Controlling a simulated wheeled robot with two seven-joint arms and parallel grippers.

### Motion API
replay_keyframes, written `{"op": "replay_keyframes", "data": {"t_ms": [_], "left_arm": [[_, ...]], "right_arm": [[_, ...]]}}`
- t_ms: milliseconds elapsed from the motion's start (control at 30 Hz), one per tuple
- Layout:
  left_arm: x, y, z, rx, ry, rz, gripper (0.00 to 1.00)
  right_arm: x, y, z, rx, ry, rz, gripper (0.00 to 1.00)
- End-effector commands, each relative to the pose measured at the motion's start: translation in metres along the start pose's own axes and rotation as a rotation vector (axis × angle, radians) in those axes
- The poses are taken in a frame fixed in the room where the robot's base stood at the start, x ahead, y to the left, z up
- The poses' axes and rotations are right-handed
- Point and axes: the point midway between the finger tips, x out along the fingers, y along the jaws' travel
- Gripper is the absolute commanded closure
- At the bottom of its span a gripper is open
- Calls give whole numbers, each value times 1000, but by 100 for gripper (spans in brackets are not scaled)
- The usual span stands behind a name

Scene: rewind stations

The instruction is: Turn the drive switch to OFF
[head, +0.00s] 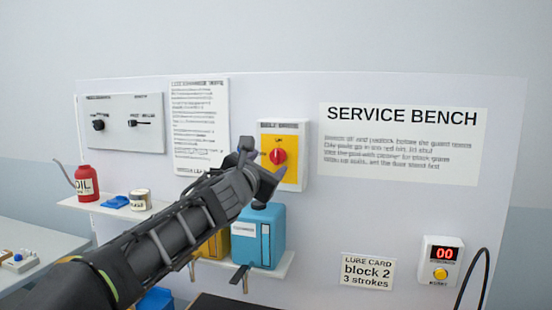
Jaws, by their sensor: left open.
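The drive switch (278,155) is a red rotary knob on a yellow plate in a white box, mounted on the upright panel. Small lettering above and beside the knob is too blurred to read, so I cannot tell its setting. My left gripper (258,165) is open, in front of the switch box's left and lower part. Its fingers overlap the box's left edge in the picture. I cannot tell whether they touch it. My right gripper is not in view.
Below the switch, a blue container (258,240) stands on a white shelf, with a yellow one (214,246) partly behind my arm. A red oil can (88,184) and a small tin (140,199) stand on the left shelf. A counter (440,262) showing 00 is at right.

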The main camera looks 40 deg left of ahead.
Motion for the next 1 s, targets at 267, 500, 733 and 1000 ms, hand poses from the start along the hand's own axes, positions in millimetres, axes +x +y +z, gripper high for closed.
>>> {"op": "replay_keyframes", "data": {"t_ms": [267,500,733,1000], "left_arm": [[36,0,0,0,1,-2,41],[68,0,0,-1,1,-1,41],[75,0,0,0,0,-1,41],[74,0,0,0,0,-1,52]], "right_arm": [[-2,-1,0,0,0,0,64],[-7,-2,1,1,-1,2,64],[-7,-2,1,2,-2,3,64],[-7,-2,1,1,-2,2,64]]}}
